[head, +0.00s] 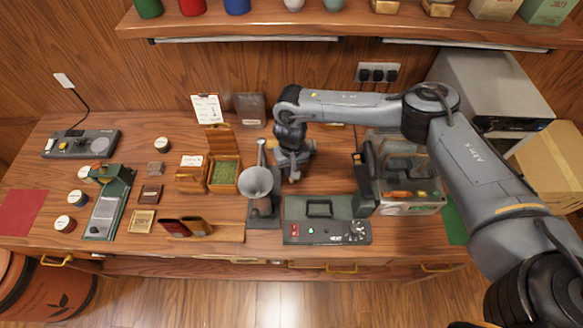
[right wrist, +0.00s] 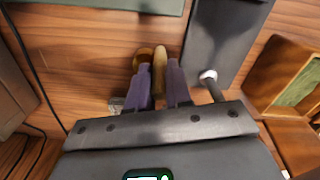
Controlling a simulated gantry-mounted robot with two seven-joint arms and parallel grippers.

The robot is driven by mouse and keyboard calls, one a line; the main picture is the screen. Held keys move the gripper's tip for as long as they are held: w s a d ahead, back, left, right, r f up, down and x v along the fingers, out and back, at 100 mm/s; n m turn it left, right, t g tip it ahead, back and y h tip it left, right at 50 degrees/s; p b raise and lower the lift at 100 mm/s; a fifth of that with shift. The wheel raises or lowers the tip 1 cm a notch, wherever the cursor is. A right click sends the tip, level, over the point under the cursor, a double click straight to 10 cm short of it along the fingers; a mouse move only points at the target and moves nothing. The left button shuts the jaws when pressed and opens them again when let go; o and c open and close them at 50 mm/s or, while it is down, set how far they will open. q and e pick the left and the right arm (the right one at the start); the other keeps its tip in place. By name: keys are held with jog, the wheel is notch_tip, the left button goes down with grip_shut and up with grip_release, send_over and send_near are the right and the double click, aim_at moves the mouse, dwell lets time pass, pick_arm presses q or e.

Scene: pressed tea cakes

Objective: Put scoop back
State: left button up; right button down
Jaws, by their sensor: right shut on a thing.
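My right gripper (head: 291,174) hangs over the middle of the table, just right of the grey funnel (head: 257,182). In the right wrist view its two purple fingers (right wrist: 159,85) are shut on the scoop (right wrist: 160,66), with a tan handle between them and a rounded brown part beside it. In the head view the scoop is mostly hidden by the gripper. An open wooden box (head: 224,188) holding green tea leaves stands left of the funnel; in the right wrist view it seems to be the wooden box at the right (right wrist: 268,80). My left gripper is not in view.
A green-and-grey control panel machine (head: 327,232) stands in front of the gripper. A bulky grey machine (head: 408,185) is to the right, under my arm. A green press (head: 108,205) and small tins are at the left. A shelf (head: 340,27) runs along the back wall.

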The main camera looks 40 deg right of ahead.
jog(key=shift+f, duration=0.1)
jog(key=c, duration=1)
grip_release()
jog(key=shift+c, duration=0.2)
jog(key=shift+r, duration=0.25)
notch_tip(320, 180, up, 12)
jog(key=p, duration=0.1)
jog(key=shift+p, duration=0.4)
jog(key=shift+f, duration=0.1)
